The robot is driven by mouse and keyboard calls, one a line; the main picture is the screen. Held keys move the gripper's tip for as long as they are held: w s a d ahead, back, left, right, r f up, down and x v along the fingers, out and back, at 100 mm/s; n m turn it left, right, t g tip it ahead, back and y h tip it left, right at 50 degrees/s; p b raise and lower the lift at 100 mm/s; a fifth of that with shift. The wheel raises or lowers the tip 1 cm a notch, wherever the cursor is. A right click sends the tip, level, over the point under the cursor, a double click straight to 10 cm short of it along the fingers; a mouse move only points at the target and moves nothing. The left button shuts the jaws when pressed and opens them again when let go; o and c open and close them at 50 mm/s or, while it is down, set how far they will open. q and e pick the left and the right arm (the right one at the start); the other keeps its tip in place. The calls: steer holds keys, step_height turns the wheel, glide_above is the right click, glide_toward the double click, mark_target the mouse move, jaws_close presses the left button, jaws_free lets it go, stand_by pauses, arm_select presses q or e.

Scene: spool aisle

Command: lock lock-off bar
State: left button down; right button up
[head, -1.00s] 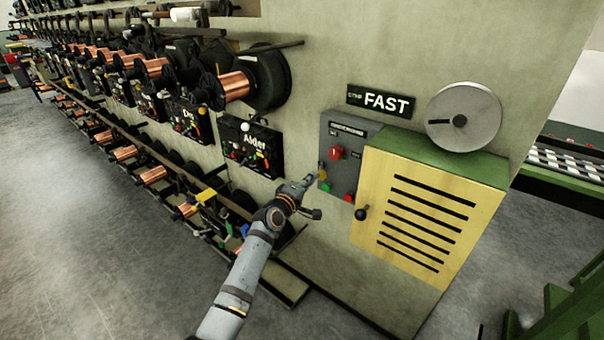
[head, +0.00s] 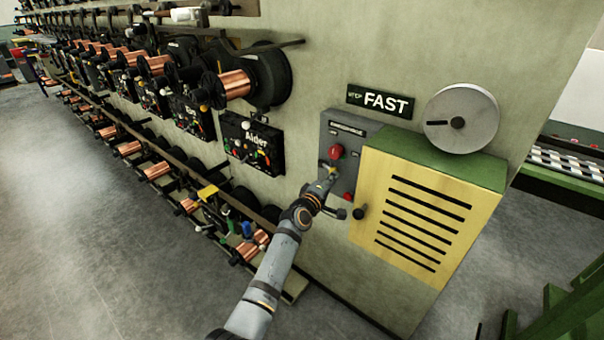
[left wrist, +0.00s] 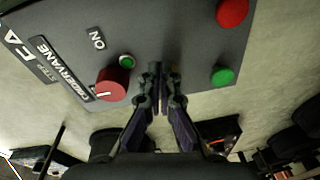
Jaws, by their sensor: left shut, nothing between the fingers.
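The grey control box (head: 350,135) is on the wall left of the yellow louvred cabinet. It has a red rotary knob (head: 336,152) and a red button (head: 347,197). My left gripper (head: 331,174) is at the box front, just below the knob, with its fingers shut and empty. In the left wrist view the shut fingers (left wrist: 160,75) point at the panel, between the red knob (left wrist: 112,84) and a green button (left wrist: 222,76). I cannot make out a lock-off bar for certain. My right gripper is not in view.
The yellow cabinet (head: 415,215) stands close right of my gripper, with a black knob (head: 359,212) on its edge. A grey disc (head: 461,118) is above it. Copper spools (head: 235,84) line the wall at left. The floor (head: 80,240) at left is clear.

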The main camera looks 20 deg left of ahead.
arm_select(q)
steer(key=shift+w+d, duration=0.1)
steer(key=shift+d, duration=0.05)
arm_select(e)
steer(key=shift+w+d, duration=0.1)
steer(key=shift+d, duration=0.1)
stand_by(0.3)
arm_select(q)
steer(key=v, duration=1.2)
